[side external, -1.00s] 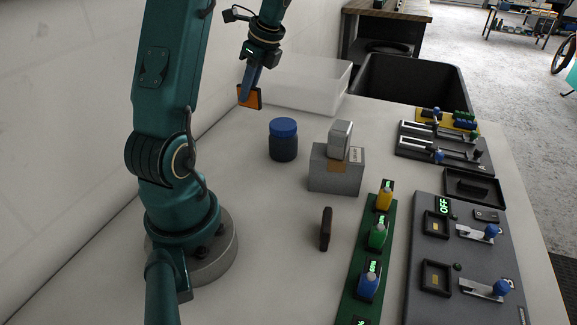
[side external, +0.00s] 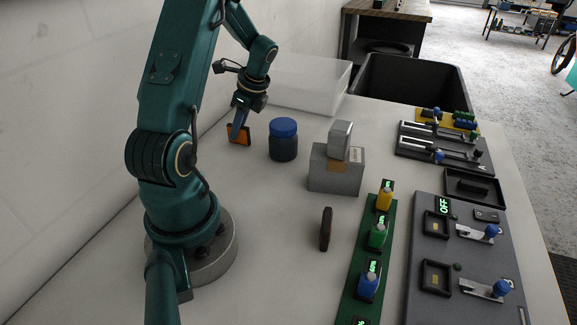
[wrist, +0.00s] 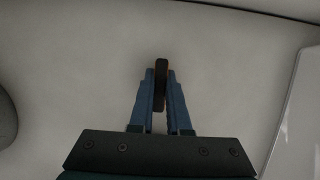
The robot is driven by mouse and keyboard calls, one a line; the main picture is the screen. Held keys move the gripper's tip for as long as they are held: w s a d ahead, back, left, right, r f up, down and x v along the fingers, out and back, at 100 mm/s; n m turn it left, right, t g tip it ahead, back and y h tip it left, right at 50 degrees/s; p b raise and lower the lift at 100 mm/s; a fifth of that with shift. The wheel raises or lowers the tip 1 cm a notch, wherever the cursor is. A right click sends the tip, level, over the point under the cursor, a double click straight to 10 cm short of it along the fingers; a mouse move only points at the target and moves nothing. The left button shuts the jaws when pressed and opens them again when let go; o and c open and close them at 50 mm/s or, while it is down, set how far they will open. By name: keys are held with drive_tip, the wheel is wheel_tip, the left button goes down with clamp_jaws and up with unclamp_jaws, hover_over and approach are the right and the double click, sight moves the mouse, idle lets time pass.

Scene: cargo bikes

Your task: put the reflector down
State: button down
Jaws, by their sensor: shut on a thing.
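The reflector (side external: 240,134) is an orange plate with a dark edge. My gripper (side external: 236,131) is shut on it, left of the blue-lidded jar, low over the table (side external: 262,205). I cannot tell whether its lower edge touches the surface. In the wrist view the reflector (wrist: 161,84) shows edge-on as a dark strip between the two blue fingers of my gripper (wrist: 160,95). Its orange face is mostly hidden there.
The blue-lidded jar (side external: 283,140) stands close to the right of the reflector. A translucent bin (side external: 318,85) stands behind. A grey block (side external: 336,170), a dark upright disc (side external: 326,229) and a green strip with bottles (side external: 352,292) are further right. The table left of the jar is clear.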

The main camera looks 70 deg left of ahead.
drive_tip(key=shift+f, duration=0.15)
drive_tip(key=c, duration=0.9)
unclamp_jaws()
